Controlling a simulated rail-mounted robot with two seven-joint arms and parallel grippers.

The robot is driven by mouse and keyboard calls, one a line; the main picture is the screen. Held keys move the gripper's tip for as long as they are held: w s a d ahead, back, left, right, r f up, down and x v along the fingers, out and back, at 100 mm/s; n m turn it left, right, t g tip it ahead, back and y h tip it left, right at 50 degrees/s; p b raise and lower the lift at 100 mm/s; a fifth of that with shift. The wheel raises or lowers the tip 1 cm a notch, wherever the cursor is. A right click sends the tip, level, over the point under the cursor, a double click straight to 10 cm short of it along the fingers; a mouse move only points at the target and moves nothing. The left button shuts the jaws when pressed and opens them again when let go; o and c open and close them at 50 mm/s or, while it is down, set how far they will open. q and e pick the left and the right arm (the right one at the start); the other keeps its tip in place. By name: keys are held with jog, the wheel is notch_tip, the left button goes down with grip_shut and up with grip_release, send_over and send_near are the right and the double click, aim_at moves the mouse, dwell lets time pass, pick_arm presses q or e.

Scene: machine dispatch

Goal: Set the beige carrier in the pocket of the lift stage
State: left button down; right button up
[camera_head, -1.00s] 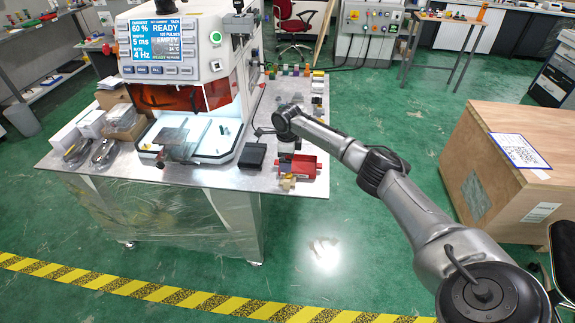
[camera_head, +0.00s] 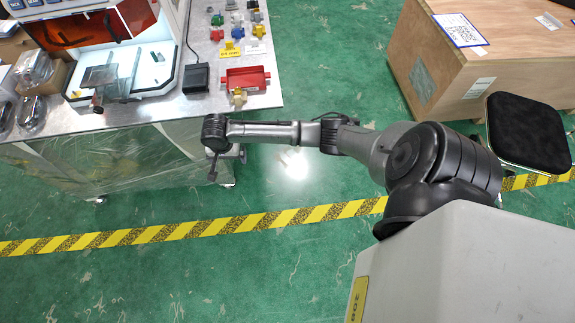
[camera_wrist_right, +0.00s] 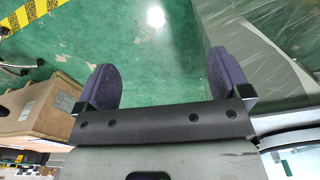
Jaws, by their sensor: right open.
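A small tan-yellow piece (camera_head: 238,97) stands at the front edge of the red tray (camera_head: 245,78) on the metal table; it is too small to tell if it is the beige carrier. I cannot pick out the lift stage or its pocket for certain; the lit white bay (camera_head: 150,72) of the machine holds small dark parts. My right gripper (camera_head: 228,165) is beyond the table's front edge, below and left of the tray in the head view. In the right wrist view its two purple fingers (camera_wrist_right: 165,78) are wide apart with nothing between them. My left gripper is not in view.
A black box (camera_head: 196,78) with a cable lies left of the tray. Several small coloured parts (camera_head: 236,32) stand in rows behind it. Clear-wrapped items (camera_head: 32,75) lie at the table's left. A wooden crate (camera_head: 455,60) and a black stool (camera_head: 530,130) stand right; green floor between is free.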

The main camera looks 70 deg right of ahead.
jog(key=s+a+f+n+t+y, duration=0.1)
jog(key=s+a+f+n, duration=0.2)
jog(key=s+a+n, duration=0.8)
jog(key=s+a+r+n+t, duration=0.1)
jog(key=s+a+r+n, duration=0.1)
jog(key=s, duration=0.5)
jog(key=s+a+r+n+t, duration=0.1)
jog(key=s+a+r+n, duration=0.1)
jog(key=s, duration=0.5)
notch_tip(320, 180, up, 3)
jog(key=shift+a+f+n, duration=0.15)
jog(key=shift+a+n, duration=0.15)
jog(key=shift+n, duration=0.5)
jog(key=shift+s, duration=0.1)
notch_tip(320, 180, up, 34)
jog(key=p, duration=3.3)
jog(key=shift+f+p, duration=0.15)
jog(key=shift+p, duration=0.2)
